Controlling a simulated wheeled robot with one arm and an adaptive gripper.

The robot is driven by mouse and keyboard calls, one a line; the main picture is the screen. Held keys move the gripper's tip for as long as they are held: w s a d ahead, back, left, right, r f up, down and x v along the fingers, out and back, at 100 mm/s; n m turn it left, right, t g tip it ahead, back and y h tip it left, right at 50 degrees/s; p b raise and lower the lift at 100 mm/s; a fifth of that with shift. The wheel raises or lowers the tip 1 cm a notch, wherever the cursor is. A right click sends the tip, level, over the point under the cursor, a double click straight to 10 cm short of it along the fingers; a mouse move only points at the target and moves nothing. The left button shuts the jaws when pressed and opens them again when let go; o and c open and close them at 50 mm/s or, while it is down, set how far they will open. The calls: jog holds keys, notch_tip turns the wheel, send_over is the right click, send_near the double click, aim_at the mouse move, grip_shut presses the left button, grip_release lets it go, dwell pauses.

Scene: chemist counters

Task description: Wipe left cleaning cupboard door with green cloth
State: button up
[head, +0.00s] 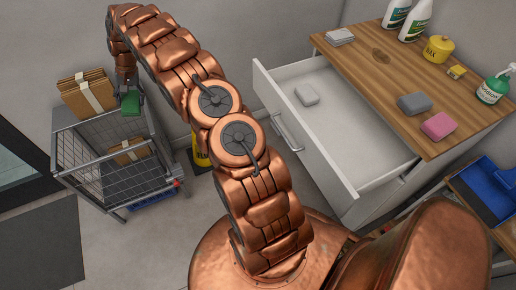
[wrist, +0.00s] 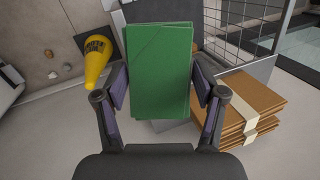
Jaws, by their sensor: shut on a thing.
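My gripper (head: 127,88) is at the far left in the head view, over the wire trolley. It is shut on a folded green cloth (head: 131,103). In the wrist view the cloth (wrist: 160,65) is held upright between the two fingers of my gripper (wrist: 160,88), and its flat face shows. I cannot make out a cupboard door for certain in either view.
The wire trolley (head: 60,172) has a banded cardboard stack (head: 88,92) at its back. A yellow object (head: 200,158) stands partly behind my arm. A wooden-topped counter (head: 380,62) at right has an open white drawer (head: 335,125) and sponges on top.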

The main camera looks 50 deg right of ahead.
jog(key=w+d+f+m+t+h+b, duration=0.1)
jog(key=w+d+f+m+t+b, duration=0.1)
jog(key=d+f+m+b, duration=0.3)
jog(key=w+d+f+t+h+b, duration=0.1)
jog(key=w+d+f+t+b, duration=0.15)
jog(key=d+f, duration=0.45)
jog(key=s+d+f+m+t+h+b, duration=0.1)
jog(key=s+d+f+m+h+b, duration=0.4)
jog(key=d+f, duration=0.5)
jog(key=s+d+f+m+h+b, duration=0.3)
jog(key=s+d+f+h+b, duration=0.15)
jog(key=d+f+b, duration=0.6)
jog(key=s+d+f+m+g+h+b, duration=0.2)
jog(key=s+d, duration=0.5)
jog(key=s, duration=0.5)
jog(key=s+d+f+m+g+h+b, duration=0.2)
jog(key=s+d+f+m+g+b, duration=0.2)
jog(key=s, duration=0.9)
jog(key=s+d+f+m+g+h+b, duration=0.2)
jog(key=s+d+f+m+g+b, duration=0.1)
jog(key=s+d+f+b, duration=0.4)
jog(key=shift+s+d+f+g, duration=0.45)
jog(key=shift+s+d+f, duration=0.95)
jog(key=shift+s+f, duration=1.05)
jog(key=shift+s+d+r, duration=0.2)
jog(key=shift+s+d, duration=0.2)
jog(key=shift+d, duration=0.05)
jog(key=shift+s+d+r, duration=0.15)
jog(key=shift+s+d, duration=0.25)
jog(key=shift+d, duration=0.05)
